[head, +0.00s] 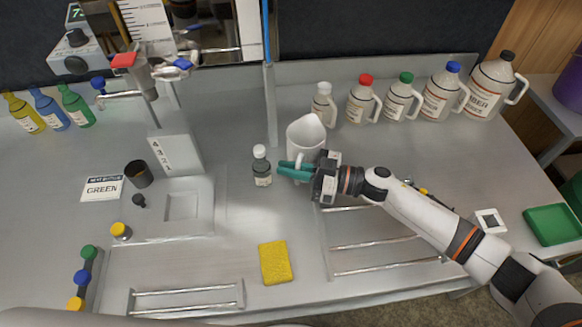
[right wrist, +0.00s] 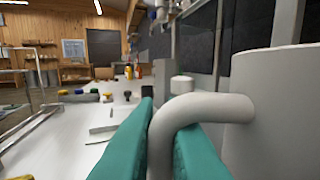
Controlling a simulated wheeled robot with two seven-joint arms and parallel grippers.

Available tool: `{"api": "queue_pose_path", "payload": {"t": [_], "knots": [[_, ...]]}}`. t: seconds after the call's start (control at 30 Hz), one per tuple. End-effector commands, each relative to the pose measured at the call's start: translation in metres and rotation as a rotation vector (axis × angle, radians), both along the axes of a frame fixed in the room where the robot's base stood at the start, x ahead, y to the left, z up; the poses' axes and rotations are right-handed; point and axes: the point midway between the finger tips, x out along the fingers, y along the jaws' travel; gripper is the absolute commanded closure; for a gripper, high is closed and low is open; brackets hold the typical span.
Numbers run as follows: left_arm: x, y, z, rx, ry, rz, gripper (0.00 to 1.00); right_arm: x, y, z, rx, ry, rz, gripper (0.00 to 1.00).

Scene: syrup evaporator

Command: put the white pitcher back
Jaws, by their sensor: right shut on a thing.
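In the right wrist view the teal fingers (right wrist: 162,145) are closed around the white handle (right wrist: 205,108), and the pitcher's body (right wrist: 275,110) fills the right side. I cannot tell whether the pitcher's base touches the counter. My left gripper is not in view.
Several jugs with coloured caps (head: 399,98) line the back right. A wire rack (head: 375,243) lies below my right arm. A yellow sponge (head: 275,262) lies at the front.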

Motion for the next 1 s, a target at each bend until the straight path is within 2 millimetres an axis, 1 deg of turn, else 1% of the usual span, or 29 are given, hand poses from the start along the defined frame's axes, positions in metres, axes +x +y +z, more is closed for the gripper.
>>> {"api": "queue_pose_path", "payload": {"t": [0.6, 0.63, 0.7, 0.77, 1.0], "knots": [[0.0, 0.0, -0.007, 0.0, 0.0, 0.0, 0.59, 0.0, 0.0, -0.011, 0.001, -0.001, 0.0, 1.0], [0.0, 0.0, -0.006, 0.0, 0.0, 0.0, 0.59, 0.0, 0.0, -0.01, 0.001, -0.001, 0.0, 0.85], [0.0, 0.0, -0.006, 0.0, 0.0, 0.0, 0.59, 0.0, 0.0, -0.01, 0.001, -0.001, 0.0, 0.74], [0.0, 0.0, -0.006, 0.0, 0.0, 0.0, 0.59, 0.0, 0.0, -0.01, 0.001, -0.001, 0.0, 0.65], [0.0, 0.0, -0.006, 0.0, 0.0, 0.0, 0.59, 0.0, 0.0, -0.01, 0.0, 0.0, 0.0, 0.65]]}}
